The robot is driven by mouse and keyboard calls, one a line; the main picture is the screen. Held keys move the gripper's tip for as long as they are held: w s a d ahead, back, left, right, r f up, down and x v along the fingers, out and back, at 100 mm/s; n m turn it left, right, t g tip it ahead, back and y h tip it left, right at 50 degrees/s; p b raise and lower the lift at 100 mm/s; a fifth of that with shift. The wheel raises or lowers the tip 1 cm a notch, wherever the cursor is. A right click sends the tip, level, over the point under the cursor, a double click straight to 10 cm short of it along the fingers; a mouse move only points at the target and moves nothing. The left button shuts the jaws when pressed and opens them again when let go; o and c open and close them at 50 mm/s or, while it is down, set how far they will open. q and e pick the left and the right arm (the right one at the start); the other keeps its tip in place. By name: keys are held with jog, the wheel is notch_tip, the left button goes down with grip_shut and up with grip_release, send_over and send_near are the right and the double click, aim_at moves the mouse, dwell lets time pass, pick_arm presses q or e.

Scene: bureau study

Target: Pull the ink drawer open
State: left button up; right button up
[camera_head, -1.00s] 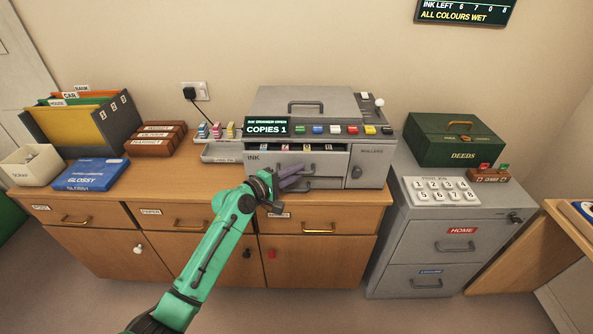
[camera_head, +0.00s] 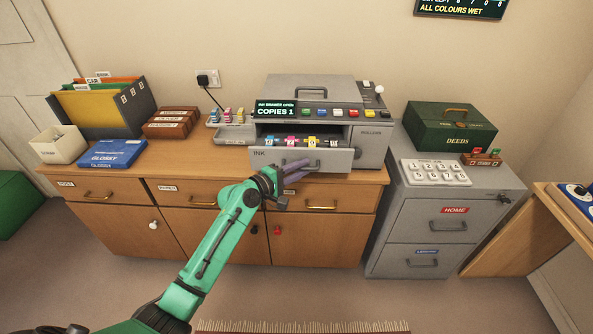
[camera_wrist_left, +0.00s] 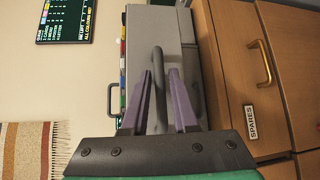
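The grey ink drawer (camera_head: 325,158), marked INK, stands out from the front of the copier (camera_head: 369,146). Several ink cartridges (camera_head: 290,141) with coloured tops show in a row inside it. My left gripper (camera_head: 296,170) is at the drawer's handle on its front. The handle is partly hidden by the fingers in the head view. My right gripper is not in view.
The copier's screen (camera_head: 276,109) reads ink drawer open, copies 1. A tray of small coloured bottles (camera_head: 228,117) stands left of the copier. A grey filing cabinet (camera_head: 440,225) stands to the right.

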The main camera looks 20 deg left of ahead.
pick_arm(q)
jog(key=b+v, duration=0.1)
jog(key=v, duration=1.3)
jog(key=shift+s+a+b, duration=0.2)
jog(key=shift+s+b, duration=0.05)
jog(key=shift+b, duration=0.1)
